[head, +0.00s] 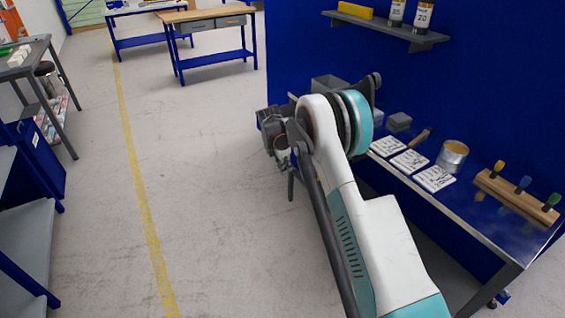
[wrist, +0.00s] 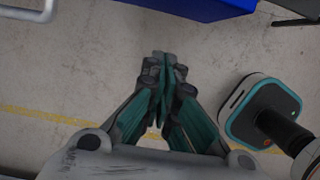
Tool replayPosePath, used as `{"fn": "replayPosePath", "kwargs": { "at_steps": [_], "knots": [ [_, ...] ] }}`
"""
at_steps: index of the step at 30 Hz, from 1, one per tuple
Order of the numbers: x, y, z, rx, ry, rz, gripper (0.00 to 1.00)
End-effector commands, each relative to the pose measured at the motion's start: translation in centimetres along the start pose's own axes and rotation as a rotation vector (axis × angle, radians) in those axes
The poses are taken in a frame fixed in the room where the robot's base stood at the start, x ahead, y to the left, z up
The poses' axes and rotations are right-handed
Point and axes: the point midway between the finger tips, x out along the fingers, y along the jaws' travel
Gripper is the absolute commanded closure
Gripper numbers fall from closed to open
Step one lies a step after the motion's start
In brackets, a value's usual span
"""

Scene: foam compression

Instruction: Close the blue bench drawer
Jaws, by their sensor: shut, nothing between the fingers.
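My gripper (wrist: 163,62) is shut and empty in the wrist view, its fingertips together above the bare concrete floor. In the head view only a small dark part of it (head: 291,186) shows below my arm, beside the front edge of the bench (head: 465,222). A blue box-like part (wrist: 215,8) crosses the top edge of the wrist view, ahead of the fingertips and apart from them. It may be the blue drawer, but I cannot tell how far it stands out. My arm hides the bench front in the head view.
White cards (head: 408,161), a tin (head: 453,156) and a wooden rack (head: 516,196) lie on the bench. A blue panel rises behind it. The floor (head: 215,200) left of my arm is clear. A workbench with grey drawers (head: 203,25) stands far back.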

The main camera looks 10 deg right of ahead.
Motion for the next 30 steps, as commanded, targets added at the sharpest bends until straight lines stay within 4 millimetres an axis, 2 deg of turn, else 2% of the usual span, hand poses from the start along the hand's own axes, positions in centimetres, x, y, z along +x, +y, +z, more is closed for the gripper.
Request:
{"fn": "replayPosePath", "kwargs": {
  "at_steps": [1, 7, 23, 26, 30],
  "knots": [
    [0.3, -0.1, 1.1, 0.004, -0.001, 0.0, 1.0],
    [0.7, 0.0, 3.2, 0.003, 0.0, 0.0, 1.0],
    [0.6, 0.0, 4.0, 0.001, 0.0, 0.0, 1.0],
    [0.7, 0.0, 4.4, 0.001, 0.0, 0.0, 1.0],
    [1.1, -0.1, 6.0, 0.004, -0.001, -0.001, 1.0]
  ]
}}
